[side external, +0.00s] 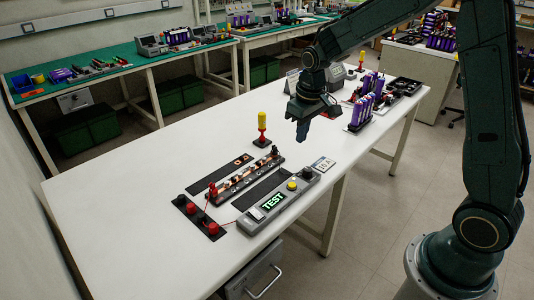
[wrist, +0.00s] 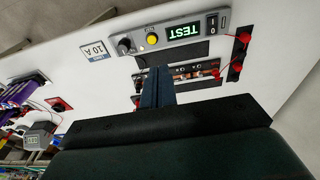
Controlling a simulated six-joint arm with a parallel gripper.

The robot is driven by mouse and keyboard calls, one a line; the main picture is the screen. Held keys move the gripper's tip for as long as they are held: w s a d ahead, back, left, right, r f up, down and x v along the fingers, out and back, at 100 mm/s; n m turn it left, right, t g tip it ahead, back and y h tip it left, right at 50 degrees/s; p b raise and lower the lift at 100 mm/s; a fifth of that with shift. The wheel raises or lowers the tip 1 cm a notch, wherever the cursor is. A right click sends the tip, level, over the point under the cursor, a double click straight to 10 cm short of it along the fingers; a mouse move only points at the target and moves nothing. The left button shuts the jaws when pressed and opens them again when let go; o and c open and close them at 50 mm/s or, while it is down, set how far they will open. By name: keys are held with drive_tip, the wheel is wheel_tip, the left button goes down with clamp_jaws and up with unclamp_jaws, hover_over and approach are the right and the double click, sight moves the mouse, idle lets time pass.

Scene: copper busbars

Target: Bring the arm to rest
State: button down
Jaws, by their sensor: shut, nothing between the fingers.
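My gripper (side external: 302,134) is shut and empty, and hangs above the white table (side external: 150,180) with its fingers pointing down. It is apart from everything on the table, beyond the tester and right of the yellow-handled tool. In the wrist view my shut fingers (wrist: 158,72) overlap part of the strip holding copper busbars (wrist: 196,71). That strip (side external: 243,178) lies in the middle of the work area. The grey tester (side external: 280,208) in front of it has a lit green TEST display, which also shows in the wrist view (wrist: 183,32).
The yellow-handled tool (side external: 262,122) stands upright in a holder near my gripper. Purple cells (side external: 368,98) stand in a rack to the right. Red leads run from a black strip with red knobs (side external: 190,209). A 10 A card (side external: 323,163) lies beside the tester. The table's left part is bare.

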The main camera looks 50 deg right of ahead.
drive_tip(key=s+a+r+t, duration=0.2)
drive_tip(key=s+a+r, duration=0.2)
drive_tip(key=s+r, duration=0.7)
drive_tip(key=s+a+r+t, duration=0.2)
drive_tip(key=s, duration=1.1)
drive_tip(key=shift+s+a+r, duration=0.2)
drive_tip(key=shift+s, duration=0.15)
